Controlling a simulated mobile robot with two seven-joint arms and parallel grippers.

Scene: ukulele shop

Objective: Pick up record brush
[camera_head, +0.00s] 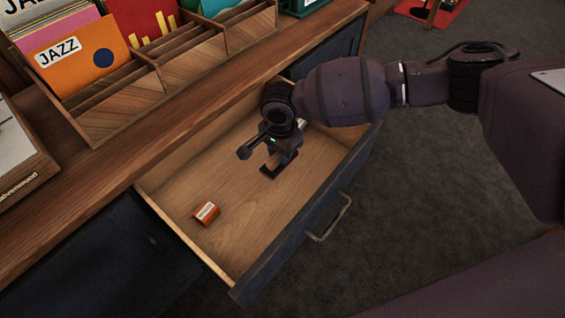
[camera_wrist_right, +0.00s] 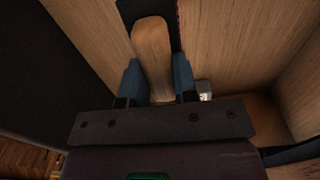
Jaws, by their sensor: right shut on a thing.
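The record brush (camera_wrist_right: 152,45) shows in the right wrist view as a rounded wooden piece with a dark part behind its far end. It lies between the two fingers of my right gripper (camera_wrist_right: 157,70), which is shut on it. In the head view my right gripper (camera_head: 279,164) points down inside the open drawer (camera_head: 240,185), toward its back right part. The brush is mostly hidden by the gripper there, and I cannot tell whether it touches the drawer floor. My left gripper is not in view.
A small orange box (camera_head: 206,213) lies in the drawer's left part. The drawer front with its metal handle (camera_head: 329,217) and the side walls surround the gripper. A wooden record rack (camera_head: 165,75) with a JAZZ sleeve (camera_head: 82,58) stands on the counter above. A small pale object (camera_wrist_right: 204,90) sits beside the gripper.

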